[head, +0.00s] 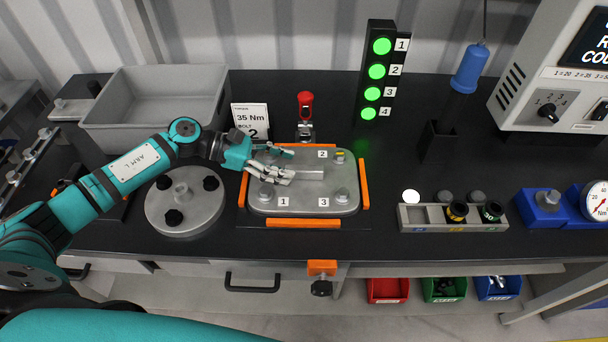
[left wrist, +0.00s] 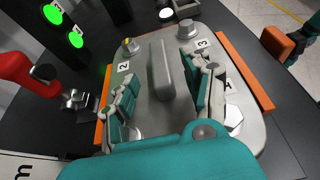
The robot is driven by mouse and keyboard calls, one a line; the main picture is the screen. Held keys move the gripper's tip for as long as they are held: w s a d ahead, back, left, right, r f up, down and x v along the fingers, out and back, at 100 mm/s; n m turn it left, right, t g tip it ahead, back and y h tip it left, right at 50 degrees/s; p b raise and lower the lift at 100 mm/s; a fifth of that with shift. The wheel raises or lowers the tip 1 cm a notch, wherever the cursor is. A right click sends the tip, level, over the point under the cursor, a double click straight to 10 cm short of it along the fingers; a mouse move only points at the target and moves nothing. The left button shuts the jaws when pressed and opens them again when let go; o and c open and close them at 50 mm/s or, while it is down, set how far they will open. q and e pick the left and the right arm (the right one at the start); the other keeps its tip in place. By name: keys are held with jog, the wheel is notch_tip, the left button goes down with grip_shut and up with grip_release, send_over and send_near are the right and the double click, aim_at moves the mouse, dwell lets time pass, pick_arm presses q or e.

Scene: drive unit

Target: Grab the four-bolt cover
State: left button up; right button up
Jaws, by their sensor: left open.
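The four-bolt cover (head: 300,205) is a grey rounded rectangular plate lying flat between orange strips on the dark bench. Bolts stand at its corners, with labels 1, 2 and 3 readable in the head view. A raised bar handle (head: 309,173) runs along its middle. The cover also shows in the left wrist view (left wrist: 180,120), with its handle (left wrist: 160,70). My left gripper (head: 283,165) is open over the cover's left part. In the left wrist view its fingers (left wrist: 165,95) stand either side of the handle, apart from it. My right gripper is not in view.
A red-handled clamp (head: 305,108) stands behind the cover. A round grey flange (head: 184,203) lies left, before a grey bin (head: 155,85). A light tower (head: 378,70) shows green lamps. A socket tray (head: 450,225) stands right, with clear bench between it and the cover.

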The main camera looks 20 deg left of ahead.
aim_at(300, 168)
pick_arm(q)
jog(key=x, duration=0.1)
jog(key=p+x, duration=0.1)
jog(key=x, duration=0.1)
jog(key=shift+w+d+r+p, duration=0.15)
jog(key=shift+d+p, duration=0.2)
jog(key=shift+d, duration=0.25)
grip_shut()
jog(key=shift+w+r, duration=0.15)
